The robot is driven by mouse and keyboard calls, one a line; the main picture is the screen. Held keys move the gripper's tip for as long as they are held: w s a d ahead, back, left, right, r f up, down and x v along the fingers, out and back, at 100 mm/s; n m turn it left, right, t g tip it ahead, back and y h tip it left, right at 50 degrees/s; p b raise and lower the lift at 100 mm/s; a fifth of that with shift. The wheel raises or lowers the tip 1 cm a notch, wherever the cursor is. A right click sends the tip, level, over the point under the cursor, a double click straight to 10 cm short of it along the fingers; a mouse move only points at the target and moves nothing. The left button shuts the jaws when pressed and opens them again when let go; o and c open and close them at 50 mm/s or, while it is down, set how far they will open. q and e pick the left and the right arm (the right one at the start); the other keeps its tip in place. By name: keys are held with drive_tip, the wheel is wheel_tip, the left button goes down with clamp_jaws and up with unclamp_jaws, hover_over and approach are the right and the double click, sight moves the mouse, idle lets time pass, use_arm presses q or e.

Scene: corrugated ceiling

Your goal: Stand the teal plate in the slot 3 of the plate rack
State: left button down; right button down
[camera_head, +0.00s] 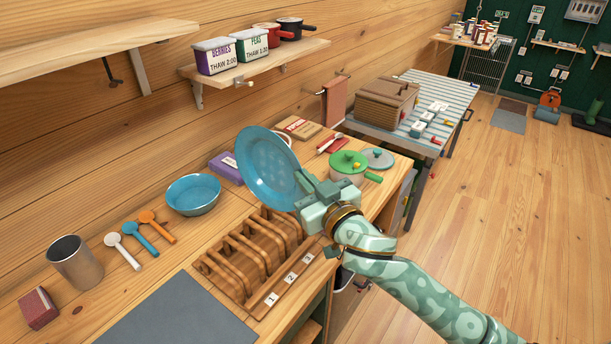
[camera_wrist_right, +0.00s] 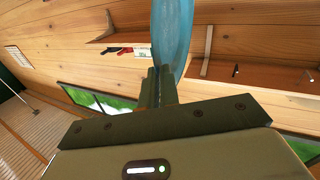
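The teal plate (camera_head: 265,165) is held tilted, nearly on edge, above the far end of the plate rack. My right gripper (camera_head: 304,187) is shut on its right-hand edge. In the right wrist view the two fingers (camera_wrist_right: 158,86) close on the plate (camera_wrist_right: 173,35), which shows as a narrow blue shape. The wooden plate rack (camera_head: 262,254) stands on the counter below, with upright bars and number tags 1, 2 and 3 (camera_head: 307,258) along its right side; its slots look empty. Slot 3 is at the far end, nearest the gripper. My left gripper is not in view.
A blue bowl (camera_head: 193,194) and several measuring spoons (camera_head: 134,236) lie left of the rack. A green pot (camera_head: 348,167) stands beyond the gripper. A purple box (camera_head: 226,168) is behind the plate. A grey mat (camera_head: 178,312) and a metal cup (camera_head: 75,261) are nearer.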

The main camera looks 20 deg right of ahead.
wheel_tip(320, 180, down, 12)
drive_tip(key=b, duration=0.7)
drive_tip(key=shift+r, duration=0.2)
drive_tip(key=c, duration=1.6)
unclamp_jaws()
drive_tip(key=shift+o, duration=0.2)
drive_tip(key=shift+f, duration=0.1)
drive_tip(key=s+d, duration=0.3)
drive_tip(key=s, duration=1.3)
